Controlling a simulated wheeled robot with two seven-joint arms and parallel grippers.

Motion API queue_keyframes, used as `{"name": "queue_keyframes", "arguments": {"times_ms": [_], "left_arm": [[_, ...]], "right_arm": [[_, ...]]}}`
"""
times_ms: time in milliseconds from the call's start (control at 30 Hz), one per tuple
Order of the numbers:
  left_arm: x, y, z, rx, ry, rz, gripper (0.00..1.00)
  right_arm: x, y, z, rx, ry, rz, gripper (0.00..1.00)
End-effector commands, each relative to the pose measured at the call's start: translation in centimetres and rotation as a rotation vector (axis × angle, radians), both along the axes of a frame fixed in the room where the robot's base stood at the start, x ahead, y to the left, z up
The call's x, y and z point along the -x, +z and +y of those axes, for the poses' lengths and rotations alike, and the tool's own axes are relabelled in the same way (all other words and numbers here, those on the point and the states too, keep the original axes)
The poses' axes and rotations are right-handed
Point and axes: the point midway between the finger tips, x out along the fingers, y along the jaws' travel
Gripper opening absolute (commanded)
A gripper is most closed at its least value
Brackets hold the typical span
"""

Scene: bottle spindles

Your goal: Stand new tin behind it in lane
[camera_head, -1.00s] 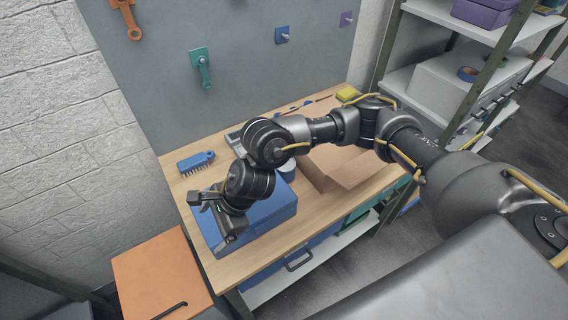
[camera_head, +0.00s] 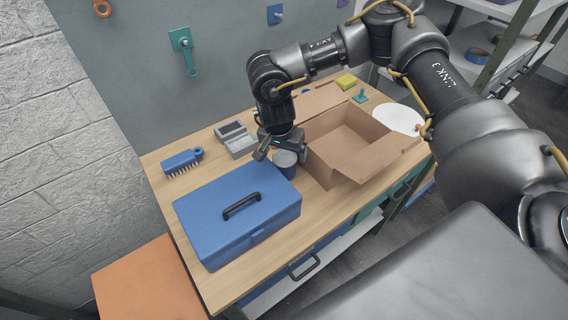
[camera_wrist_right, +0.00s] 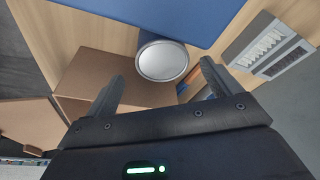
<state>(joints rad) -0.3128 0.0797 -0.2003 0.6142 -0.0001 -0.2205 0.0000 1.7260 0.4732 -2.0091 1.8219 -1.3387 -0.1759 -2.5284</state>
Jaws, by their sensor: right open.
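A small blue tin with a grey metal lid (camera_head: 285,162) stands upright on the wooden table, between the blue toolbox and the cardboard box. My right gripper (camera_head: 281,149) is at the tin's far side and open, with a finger toward each side of it. In the right wrist view the round lid (camera_wrist_right: 162,61) lies just beyond the two parted fingertips (camera_wrist_right: 163,75), nothing held between them. I cannot tell whether a finger touches the tin. No lane can be made out. My left gripper is not in view.
A blue toolbox (camera_head: 238,205) fills the table's near left. An open cardboard box (camera_head: 345,140) stands close to the tin's right. A grey tray (camera_head: 236,140), a blue brush (camera_head: 183,161), a yellow sponge (camera_head: 346,81) and a white round plate (camera_head: 399,118) surround them.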

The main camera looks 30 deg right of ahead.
Motion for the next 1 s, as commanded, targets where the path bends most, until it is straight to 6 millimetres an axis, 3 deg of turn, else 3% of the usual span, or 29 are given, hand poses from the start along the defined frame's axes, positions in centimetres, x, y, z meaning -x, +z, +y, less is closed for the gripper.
{"name": "queue_keyframes", "arguments": {"times_ms": [300,533,700,967,1000], "left_arm": [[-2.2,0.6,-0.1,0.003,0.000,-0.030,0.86],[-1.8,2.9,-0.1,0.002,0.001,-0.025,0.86],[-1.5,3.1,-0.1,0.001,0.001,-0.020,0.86],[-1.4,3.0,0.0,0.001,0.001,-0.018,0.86],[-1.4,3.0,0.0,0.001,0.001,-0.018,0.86]], "right_arm": [[-0.4,-1.6,-0.1,-0.001,0.003,-0.001,0.90],[-1.1,-4.1,-0.7,0.001,0.002,0.001,0.90],[-1.5,-6.1,-1.0,0.000,0.002,0.000,0.90],[-1.5,-6.5,-1.1,0.000,0.005,-0.002,0.90],[-1.5,-6.5,-1.1,-0.001,0.004,-0.002,0.86]]}}
